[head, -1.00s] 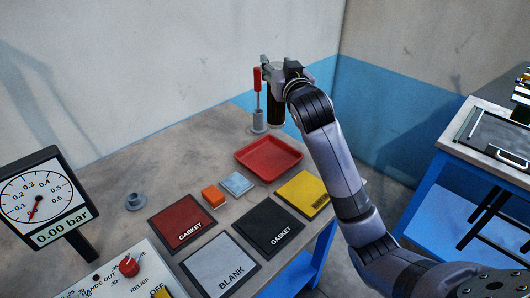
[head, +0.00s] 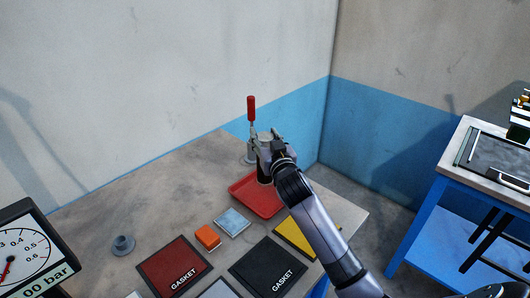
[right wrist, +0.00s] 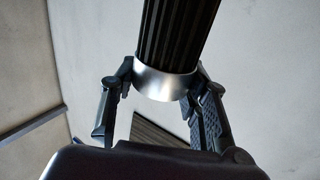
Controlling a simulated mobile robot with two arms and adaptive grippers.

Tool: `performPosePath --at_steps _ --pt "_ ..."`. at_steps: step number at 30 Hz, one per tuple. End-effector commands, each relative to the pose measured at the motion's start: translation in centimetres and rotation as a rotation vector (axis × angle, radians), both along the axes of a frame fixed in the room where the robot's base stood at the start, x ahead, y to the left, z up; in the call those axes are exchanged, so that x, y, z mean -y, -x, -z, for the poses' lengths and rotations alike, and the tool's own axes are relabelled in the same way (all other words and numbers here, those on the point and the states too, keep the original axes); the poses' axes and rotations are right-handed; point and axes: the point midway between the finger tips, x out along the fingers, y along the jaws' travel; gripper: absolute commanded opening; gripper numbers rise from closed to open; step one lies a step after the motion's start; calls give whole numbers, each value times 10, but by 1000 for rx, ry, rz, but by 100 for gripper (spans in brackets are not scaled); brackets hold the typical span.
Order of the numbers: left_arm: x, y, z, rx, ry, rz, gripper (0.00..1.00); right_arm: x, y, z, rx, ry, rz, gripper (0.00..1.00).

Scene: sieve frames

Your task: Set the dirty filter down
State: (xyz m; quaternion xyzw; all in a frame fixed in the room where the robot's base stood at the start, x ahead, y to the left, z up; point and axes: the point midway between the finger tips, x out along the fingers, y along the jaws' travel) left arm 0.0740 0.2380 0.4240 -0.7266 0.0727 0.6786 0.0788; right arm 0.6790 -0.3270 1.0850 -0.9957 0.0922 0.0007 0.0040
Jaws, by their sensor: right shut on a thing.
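My right gripper (head: 264,146) is shut on the filter (head: 264,177), a dark pleated cylinder with a silver end cap. The fingers grip it at the cap. The filter is upright at the back part of the red tray (head: 257,206). I cannot tell whether its lower end touches the tray floor. In the right wrist view the silver cap and dark pleats of the filter (right wrist: 178,30) show between the fingers of the gripper (right wrist: 163,92). My left gripper is not in view.
A red-handled tool (head: 251,108) stands in a grey holder behind the tray. An orange block (head: 208,237), a light blue pad (head: 232,221), a grey fitting (head: 123,245) and gasket mats (head: 174,265) lie in front. A gauge (head: 25,255) stands at left. The bench's back left is clear.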

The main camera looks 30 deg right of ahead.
Motion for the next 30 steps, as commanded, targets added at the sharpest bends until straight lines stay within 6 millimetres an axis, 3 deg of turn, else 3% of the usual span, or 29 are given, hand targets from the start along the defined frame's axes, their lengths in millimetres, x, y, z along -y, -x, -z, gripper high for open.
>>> performPosePath --at_steps 6,12,25,26,30 --pt "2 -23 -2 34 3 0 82 0 0 19 2 -1 1 0" --pt "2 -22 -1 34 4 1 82 0 0 49 2 -1 1 0" --pt "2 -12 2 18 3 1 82 0 0 57 3 0 0 0" --pt "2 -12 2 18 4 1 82 0 0 58 1 0 1 43" --pt "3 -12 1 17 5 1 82 0 0 57 1 0 1 52"
